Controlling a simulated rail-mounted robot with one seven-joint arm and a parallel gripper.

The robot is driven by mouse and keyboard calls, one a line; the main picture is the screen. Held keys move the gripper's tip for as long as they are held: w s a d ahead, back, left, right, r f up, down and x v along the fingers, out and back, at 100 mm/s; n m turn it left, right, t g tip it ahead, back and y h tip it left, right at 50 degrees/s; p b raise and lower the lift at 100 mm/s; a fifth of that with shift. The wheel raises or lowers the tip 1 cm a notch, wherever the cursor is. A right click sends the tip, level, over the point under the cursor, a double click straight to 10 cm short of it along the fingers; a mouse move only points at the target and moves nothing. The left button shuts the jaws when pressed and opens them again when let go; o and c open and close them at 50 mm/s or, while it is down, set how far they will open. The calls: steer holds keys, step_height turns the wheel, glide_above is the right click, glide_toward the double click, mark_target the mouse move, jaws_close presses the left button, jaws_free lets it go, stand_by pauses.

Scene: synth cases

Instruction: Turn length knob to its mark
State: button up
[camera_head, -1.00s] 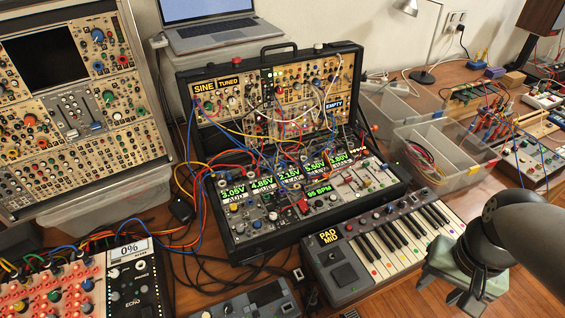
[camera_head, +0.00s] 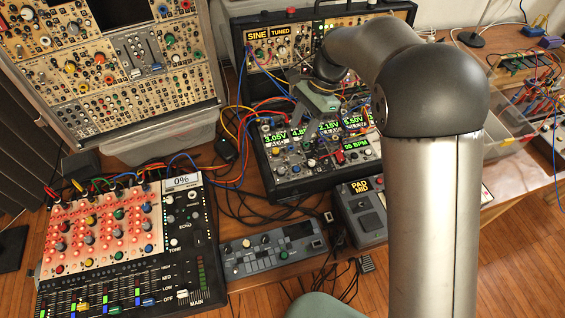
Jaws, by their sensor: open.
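The black modular synth case (camera_head: 262,172) stands open behind the keyboard, its lower panel full of small knobs and green readouts. I cannot pick out the length knob or its mark; the labels there are too small to read, and my arm hides part of the case. My gripper (camera_head: 300,103) is over the middle of the case, close above the patch cables and readouts. It is open, with no knob visibly between its fingers. I cannot tell whether it touches anything.
Patch cables (camera_head: 230,125) loop over the case's left side. A mixer (camera_head: 190,235) reading 0% is at lower left, a small grey device (camera_head: 268,252) at front centre. A tall synth panel (camera_head: 130,75) stands at left. My arm covers much of the right.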

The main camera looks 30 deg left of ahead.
mark_target(282, 169)
steer(key=p+x, duration=0.1)
steer(key=x, duration=1.3)
steer(key=shift+f+p, duration=0.25)
steer(key=shift+p, duration=0.15)
jaws_close()
